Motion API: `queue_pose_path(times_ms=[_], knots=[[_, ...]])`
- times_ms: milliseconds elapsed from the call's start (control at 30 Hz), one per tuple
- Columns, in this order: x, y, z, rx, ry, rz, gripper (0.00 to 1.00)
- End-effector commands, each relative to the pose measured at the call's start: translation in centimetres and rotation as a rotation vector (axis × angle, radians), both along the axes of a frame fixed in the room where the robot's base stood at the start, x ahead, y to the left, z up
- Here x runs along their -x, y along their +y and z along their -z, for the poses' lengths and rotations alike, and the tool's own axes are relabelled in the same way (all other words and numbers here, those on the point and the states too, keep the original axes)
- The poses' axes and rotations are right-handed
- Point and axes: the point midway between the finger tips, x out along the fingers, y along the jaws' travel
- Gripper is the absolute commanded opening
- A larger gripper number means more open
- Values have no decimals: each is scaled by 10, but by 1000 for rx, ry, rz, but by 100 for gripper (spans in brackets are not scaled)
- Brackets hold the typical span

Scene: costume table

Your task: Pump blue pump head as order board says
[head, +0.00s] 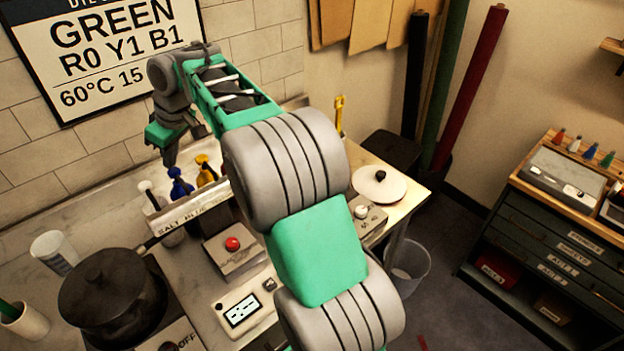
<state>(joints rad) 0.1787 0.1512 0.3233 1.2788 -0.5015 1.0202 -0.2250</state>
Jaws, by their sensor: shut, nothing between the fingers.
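The order board (105,45) on the wall at the upper left reads GREEN, R0 Y1 B1, 60°C 15; its top line is cut off. The blue pump head (180,186) stands in a row behind a labelled metal strip, between a white pump head (147,190) and a yellow pump head (205,168). My gripper (169,162) is shut and empty. It points down and appears just above and slightly left of the blue pump head. I cannot tell whether it touches it. My arm may hide part of the row on the right.
A dark lidded pot (112,292) and a white cup (54,252) stand at the left. A box with a red button (232,244) and a display unit (241,311) sit in front of the row. A round white lid (379,186) lies at the right.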

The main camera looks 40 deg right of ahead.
Motion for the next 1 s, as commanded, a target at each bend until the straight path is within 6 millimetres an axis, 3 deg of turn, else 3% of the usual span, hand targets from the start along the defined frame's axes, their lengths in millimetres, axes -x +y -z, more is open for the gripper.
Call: queue_pose_path(times_ms=[167,667,1000], knots=[[0,0,-5,0,-1,0,0],[0,0,-60,0,-1,0,0],[0,0,-60,0,0,0,0]])
